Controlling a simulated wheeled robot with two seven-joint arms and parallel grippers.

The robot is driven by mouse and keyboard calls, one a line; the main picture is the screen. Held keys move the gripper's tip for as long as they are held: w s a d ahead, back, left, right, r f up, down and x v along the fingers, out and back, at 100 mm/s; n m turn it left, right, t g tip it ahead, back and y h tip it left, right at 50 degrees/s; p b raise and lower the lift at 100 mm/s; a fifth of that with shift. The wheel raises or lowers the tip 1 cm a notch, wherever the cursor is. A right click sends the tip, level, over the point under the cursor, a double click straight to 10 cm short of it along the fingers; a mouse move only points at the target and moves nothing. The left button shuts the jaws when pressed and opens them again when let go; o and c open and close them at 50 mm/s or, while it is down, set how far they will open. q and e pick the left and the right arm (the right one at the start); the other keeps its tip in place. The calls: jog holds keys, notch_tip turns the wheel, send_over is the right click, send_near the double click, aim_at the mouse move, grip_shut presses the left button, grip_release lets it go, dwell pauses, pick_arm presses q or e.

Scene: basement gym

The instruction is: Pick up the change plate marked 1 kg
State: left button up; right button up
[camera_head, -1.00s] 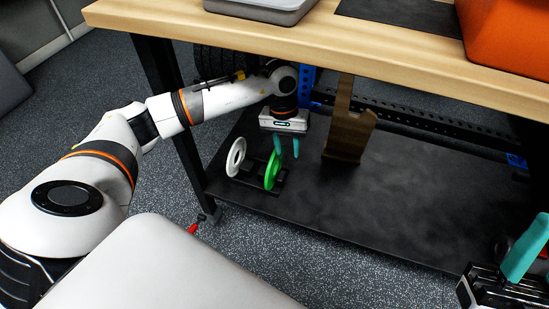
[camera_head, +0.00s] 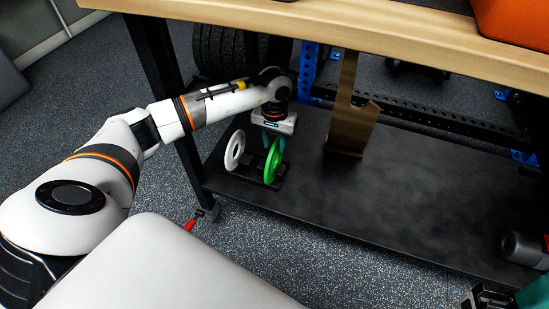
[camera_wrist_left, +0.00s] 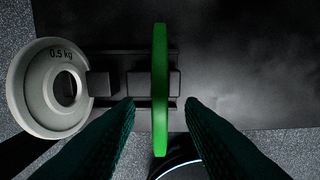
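A green change plate (camera_head: 273,161) stands upright in a black rack (camera_head: 240,174) on the lower shelf. In the left wrist view the green plate (camera_wrist_left: 160,85) shows edge-on, so I cannot read its marking. A white plate (camera_head: 235,150) stands to its left; it reads "0.5 kg" in the left wrist view (camera_wrist_left: 35,92). My left gripper (camera_head: 274,143) points down at the green plate. Its teal fingers (camera_wrist_left: 160,112) are open, one on each side of the plate with gaps visible. A teal part of my right gripper (camera_head: 534,293) shows at the lower right corner, mostly cut off.
The wooden tabletop (camera_head: 360,32) overhangs the shelf, and a black table leg (camera_head: 170,100) stands left of the rack. A brown bracket (camera_head: 350,120) stands right of my left gripper. The black shelf (camera_head: 400,200) is bare in the middle. A grey cylinder (camera_head: 524,248) lies at right.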

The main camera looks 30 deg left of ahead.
aim_at(271, 168)
pick_arm(q)
notch_tip(271, 168, down, 4)
jog(key=shift+r+b, duration=0.25)
jog(key=shift+b, duration=0.25)
jog(key=shift+r, duration=0.1)
grip_shut()
dwell(0.8)
jog(key=shift+w+r, duration=0.1)
jog(key=shift+r, duration=0.05)
